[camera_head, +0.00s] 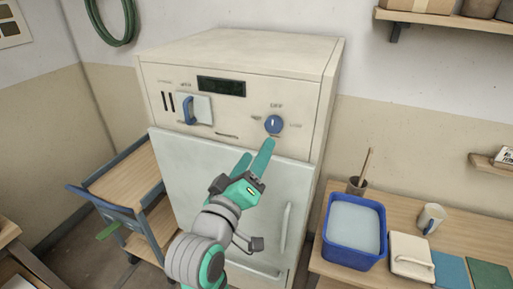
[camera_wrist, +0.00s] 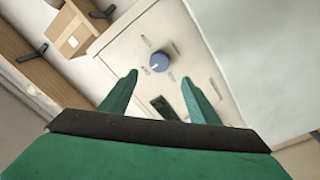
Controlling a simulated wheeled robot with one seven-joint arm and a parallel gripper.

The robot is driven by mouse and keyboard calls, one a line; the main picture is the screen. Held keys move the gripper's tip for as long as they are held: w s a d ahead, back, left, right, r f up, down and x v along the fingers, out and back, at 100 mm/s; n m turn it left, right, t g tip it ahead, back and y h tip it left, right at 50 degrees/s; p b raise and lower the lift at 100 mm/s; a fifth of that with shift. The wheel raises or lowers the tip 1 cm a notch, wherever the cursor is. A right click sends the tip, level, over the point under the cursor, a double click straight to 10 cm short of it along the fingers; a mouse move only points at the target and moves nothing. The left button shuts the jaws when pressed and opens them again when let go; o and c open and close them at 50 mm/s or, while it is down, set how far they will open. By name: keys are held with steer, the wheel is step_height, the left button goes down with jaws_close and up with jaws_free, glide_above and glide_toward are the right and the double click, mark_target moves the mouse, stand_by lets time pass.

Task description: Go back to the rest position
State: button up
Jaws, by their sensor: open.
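My gripper (camera_head: 254,162) is in front of the cream kiln-like cabinet (camera_head: 245,55), just below and left of the blue knob (camera_head: 274,124) on its control panel. In the wrist view my two green fingers (camera_wrist: 158,95) stand apart with nothing between them, and the blue knob (camera_wrist: 158,62) shows beyond their tips, apart from them. A blue lever handle (camera_head: 189,110) on a white plate is at the panel's left, and a dark display (camera_head: 221,86) is between. The cabinet's pale door (camera_head: 215,170) looks shut; my arm hides part of it.
A blue-framed cart (camera_head: 120,180) stands left of the cabinet. A wall shelf (camera_head: 440,17) hangs above.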

steer(key=s+f+g+y, duration=0.1)
steer(key=s+f+y, duration=0.35)
steer(key=f, duration=1.05)
steer(key=s+f+y, duration=0.1)
steer(key=s+f, duration=0.6)
steer(key=f, duration=0.7)
steer(key=s+d+f+m, duration=0.1)
steer(key=s+f, duration=0.3)
steer(key=s, duration=0.9)
steer(key=s+d+f+m+g, duration=0.1)
steer(key=s+f+m, duration=0.3)
steer(key=s, duration=0.9)
steer(key=shift+s+d+f+m+g, duration=0.2)
steer(key=shift+d+f+m+g, duration=0.1)
steer(key=shift+d, duration=0.2)
